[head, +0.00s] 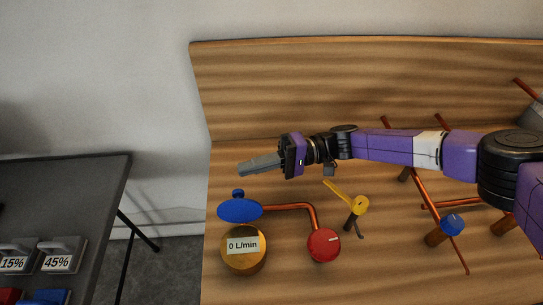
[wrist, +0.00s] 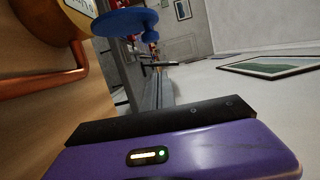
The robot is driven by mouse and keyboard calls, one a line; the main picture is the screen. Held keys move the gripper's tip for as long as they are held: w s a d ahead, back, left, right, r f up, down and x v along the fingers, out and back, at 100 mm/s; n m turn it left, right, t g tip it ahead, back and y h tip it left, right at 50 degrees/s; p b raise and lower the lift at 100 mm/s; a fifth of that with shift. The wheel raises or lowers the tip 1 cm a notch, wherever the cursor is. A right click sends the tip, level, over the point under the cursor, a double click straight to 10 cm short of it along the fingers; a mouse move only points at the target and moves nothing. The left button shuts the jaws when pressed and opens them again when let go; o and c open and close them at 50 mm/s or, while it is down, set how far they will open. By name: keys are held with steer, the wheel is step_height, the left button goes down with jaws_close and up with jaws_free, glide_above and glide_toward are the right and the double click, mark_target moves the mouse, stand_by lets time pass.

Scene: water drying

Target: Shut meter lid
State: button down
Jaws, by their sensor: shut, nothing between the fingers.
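The meter (head: 244,262) is a round brass body whose face reads "0 L/min", on the wooden board. Its blue lid (head: 240,209) stands open at the far side of the meter, with a small blue knob above it. In the wrist view the lid (wrist: 125,22) shows at the top, beside the brass meter body (wrist: 62,14). My gripper (head: 242,167) is shut and empty. It points left above the board, beyond the lid in the head view and apart from it. In the wrist view the gripper's dark finger (wrist: 160,120) shows, with nothing held.
A copper pipe (head: 292,206) runs from the meter to a red round knob (head: 323,245). A yellow-handled valve (head: 360,205) and a blue-capped valve (head: 452,223) stand further right. A dark table (head: 75,190) with labelled items is at left, across a gap.

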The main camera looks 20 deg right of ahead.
mark_target(240, 206)
steer(key=shift+s+a+r+p, duration=0.15)
steer(key=shift+s+p, duration=0.1)
steer(key=shift+s, duration=0.4)
steer(key=shift+s+a+f+p, duration=0.1)
steer(key=shift+s+a+p, duration=0.15)
steer(key=shift+s, duration=0.45)
steer(key=shift+s+a+r+p, duration=0.1)
steer(key=shift+s+p, duration=0.2)
steer(key=shift+s, duration=0.35)
